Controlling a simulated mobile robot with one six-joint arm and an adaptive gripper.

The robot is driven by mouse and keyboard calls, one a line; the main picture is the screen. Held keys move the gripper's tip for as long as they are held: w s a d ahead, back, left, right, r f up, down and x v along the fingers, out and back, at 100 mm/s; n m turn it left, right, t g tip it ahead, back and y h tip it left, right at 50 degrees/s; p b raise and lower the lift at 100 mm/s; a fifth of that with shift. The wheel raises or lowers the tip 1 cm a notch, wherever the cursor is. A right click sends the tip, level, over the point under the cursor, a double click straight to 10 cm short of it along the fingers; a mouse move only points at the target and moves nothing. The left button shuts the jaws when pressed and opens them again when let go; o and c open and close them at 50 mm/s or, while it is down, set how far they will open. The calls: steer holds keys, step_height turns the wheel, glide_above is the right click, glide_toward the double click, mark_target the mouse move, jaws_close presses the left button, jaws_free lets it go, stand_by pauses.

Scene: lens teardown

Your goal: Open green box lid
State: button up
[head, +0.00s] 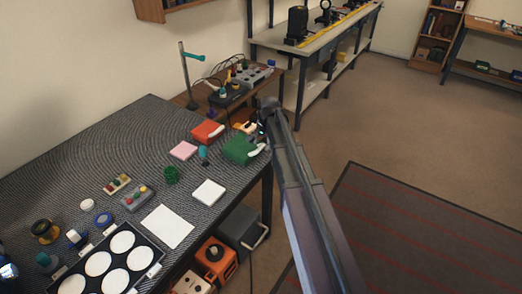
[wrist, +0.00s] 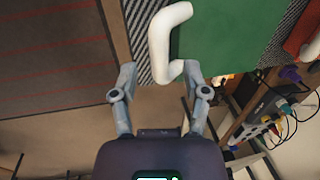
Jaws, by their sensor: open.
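The green box (head: 238,150) sits at the table's far right corner with a white handle (head: 255,151) on its right side. Its lid looks shut in the head view. In the wrist view the green top (wrist: 225,35) fills the upper right, and the curved white handle (wrist: 157,42) is at the upper middle. My gripper (wrist: 160,76) is open, its two fingers apart. The lower bend of the handle shows between and just beyond the fingertips; I cannot tell whether they touch. In the head view my arm hides most of my gripper, beside the box.
A red box (head: 207,132) with a white handle stands close behind the green box. A pink block (head: 184,151), a teal item (head: 203,153) and a white block (head: 209,192) lie nearby. A side table (head: 184,101) with cabled equipment stands beyond. Open floor lies to the right.

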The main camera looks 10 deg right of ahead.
steer(key=shift+w+a+f+b, duration=0.15)
steer(key=shift+f+b, duration=0.3)
steer(key=shift+f, duration=0.3)
jaws_close()
